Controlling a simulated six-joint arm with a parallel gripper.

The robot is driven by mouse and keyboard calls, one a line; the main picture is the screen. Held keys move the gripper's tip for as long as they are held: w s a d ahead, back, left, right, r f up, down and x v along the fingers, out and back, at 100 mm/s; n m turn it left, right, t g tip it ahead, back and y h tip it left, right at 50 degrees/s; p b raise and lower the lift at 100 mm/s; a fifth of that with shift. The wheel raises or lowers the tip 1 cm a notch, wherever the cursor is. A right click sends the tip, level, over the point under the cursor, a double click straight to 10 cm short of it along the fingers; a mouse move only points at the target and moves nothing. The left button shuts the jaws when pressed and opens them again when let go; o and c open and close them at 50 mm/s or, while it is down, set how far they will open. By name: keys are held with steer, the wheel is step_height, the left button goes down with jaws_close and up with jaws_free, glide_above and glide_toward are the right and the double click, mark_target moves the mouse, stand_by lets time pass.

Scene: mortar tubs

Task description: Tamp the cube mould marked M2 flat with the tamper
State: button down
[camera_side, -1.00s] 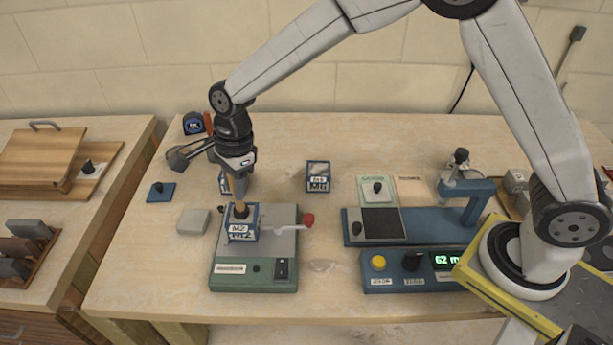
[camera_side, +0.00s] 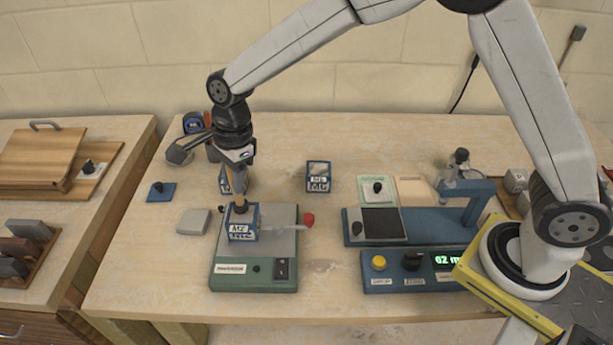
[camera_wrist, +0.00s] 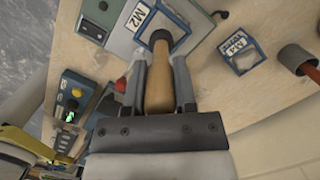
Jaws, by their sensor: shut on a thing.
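The cube mould M2 (camera_side: 243,233) is a blue box with a white label, sitting on the green-based machine with a grey plate (camera_side: 284,250). In the wrist view the mould (camera_wrist: 140,17) is at the top. My gripper (camera_side: 238,180) is above the mould, its fingers (camera_wrist: 160,85) shut on the tamper's wooden handle (camera_wrist: 160,95). The tamper (camera_side: 239,196) points down, and its dark lower end is at the mould's open top. I cannot tell whether its foot touches the mortar, and the surface inside is mostly hidden.
Another blue mould (camera_side: 318,178) stands to the right; one more (camera_side: 224,184) is partly behind my gripper. A red-knobbed lever (camera_side: 308,220) juts from the machine. The table's front middle is clear.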

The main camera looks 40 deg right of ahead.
steer(key=shift+r, duration=0.1)
steer(key=shift+r, duration=2.95)
